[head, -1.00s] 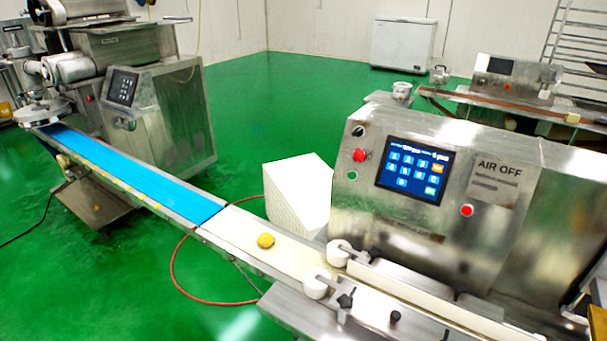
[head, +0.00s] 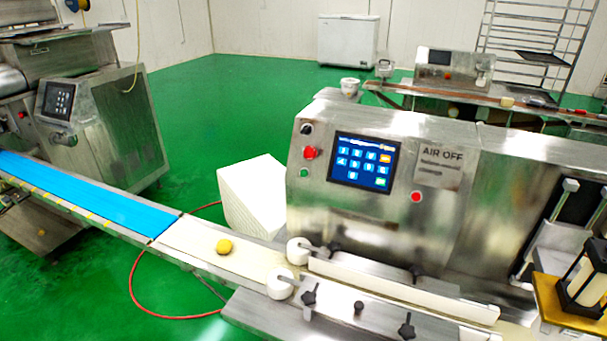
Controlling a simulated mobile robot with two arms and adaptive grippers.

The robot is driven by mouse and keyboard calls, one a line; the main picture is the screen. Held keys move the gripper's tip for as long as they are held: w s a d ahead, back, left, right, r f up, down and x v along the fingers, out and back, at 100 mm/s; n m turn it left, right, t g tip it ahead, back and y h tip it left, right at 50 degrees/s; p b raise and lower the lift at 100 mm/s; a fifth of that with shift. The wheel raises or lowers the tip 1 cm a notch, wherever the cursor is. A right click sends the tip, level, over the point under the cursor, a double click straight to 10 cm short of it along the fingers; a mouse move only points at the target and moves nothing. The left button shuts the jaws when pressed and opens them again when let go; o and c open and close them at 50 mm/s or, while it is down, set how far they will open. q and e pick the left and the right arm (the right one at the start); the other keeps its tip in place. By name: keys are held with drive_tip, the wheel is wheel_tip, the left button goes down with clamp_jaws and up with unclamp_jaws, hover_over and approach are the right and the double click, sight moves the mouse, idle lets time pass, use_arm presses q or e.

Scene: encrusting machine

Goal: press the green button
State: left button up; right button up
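The small green button (head: 304,172) is on the left side of the steel machine's front panel (head: 345,217). It sits below a red knob (head: 310,153) and a black switch (head: 306,129), left of the blue touch screen (head: 363,163). A separate red button (head: 416,197) is right of the screen, under the "AIR OFF" sign. Neither of my grippers shows in the head view.
A conveyor with a blue belt (head: 90,194) and a pale belt carrying a yellow ball (head: 224,246) runs in front of the machine. White rollers (head: 281,284) and black knobs stick out there. A white block (head: 250,190) stands behind the conveyor. Green floor (head: 225,100) is open behind.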

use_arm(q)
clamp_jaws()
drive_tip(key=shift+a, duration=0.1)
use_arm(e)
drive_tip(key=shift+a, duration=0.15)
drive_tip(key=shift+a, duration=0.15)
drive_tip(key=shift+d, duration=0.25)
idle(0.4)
